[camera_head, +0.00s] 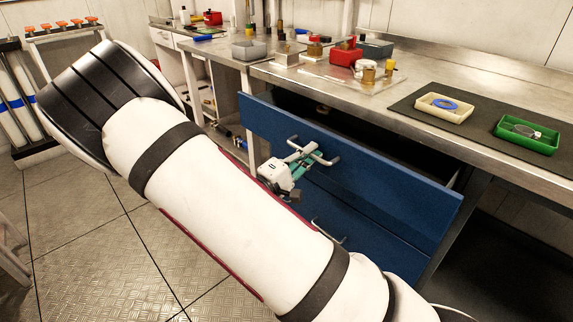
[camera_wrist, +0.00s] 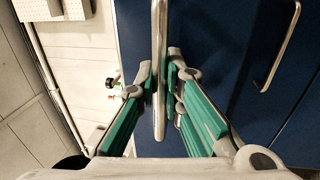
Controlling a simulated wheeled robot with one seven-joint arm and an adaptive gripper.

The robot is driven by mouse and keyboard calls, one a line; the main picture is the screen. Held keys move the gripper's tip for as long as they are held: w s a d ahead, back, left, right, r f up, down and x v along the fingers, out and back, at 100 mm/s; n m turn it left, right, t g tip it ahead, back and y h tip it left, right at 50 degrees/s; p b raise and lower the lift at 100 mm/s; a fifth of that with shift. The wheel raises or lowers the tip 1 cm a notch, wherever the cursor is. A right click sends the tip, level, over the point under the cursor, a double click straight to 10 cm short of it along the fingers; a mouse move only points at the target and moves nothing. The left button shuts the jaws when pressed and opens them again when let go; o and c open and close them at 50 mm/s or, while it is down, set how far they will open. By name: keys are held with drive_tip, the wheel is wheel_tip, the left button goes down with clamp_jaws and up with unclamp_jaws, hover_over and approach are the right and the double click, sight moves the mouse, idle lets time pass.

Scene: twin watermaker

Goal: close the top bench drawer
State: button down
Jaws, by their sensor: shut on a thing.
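The top bench drawer (camera_head: 400,185) has a blue front and stands pulled out from under the steel bench, with its dark inside showing behind the front. Its metal bar handle (camera_head: 325,158) is on the front; in the wrist view the handle (camera_wrist: 159,35) runs upright between the fingers. My gripper (camera_head: 303,160) is at this handle, in front of the drawer. In the wrist view my gripper (camera_wrist: 162,80) has its green-padded fingers shut on the bar. My arm hides part of the lower front in the head view.
A lower blue drawer with its own handle (camera_head: 330,232) is below; that handle (camera_wrist: 280,48) also shows in the wrist view. The bench top (camera_head: 440,80) carries a green tray (camera_head: 527,135), a cream tray (camera_head: 444,108) and a red bin (camera_head: 346,53). Open floor (camera_head: 120,250) lies at left.

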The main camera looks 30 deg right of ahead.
drive_tip(key=x, duration=0.4)
drive_tip(key=f+x, duration=0.1)
drive_tip(key=x, duration=0.3)
drive_tip(key=f+x, duration=0.1)
drive_tip(key=x, duration=0.4)
drive_tip(key=shift+w+d+f, duration=0.15)
drive_tip(key=shift+d+f, duration=0.05)
drive_tip(key=shift+d, duration=0.1)
drive_tip(key=c, duration=1.7)
unclamp_jaws()
drive_tip(key=shift+d, duration=0.15)
drive_tip(key=v, duration=1.2)
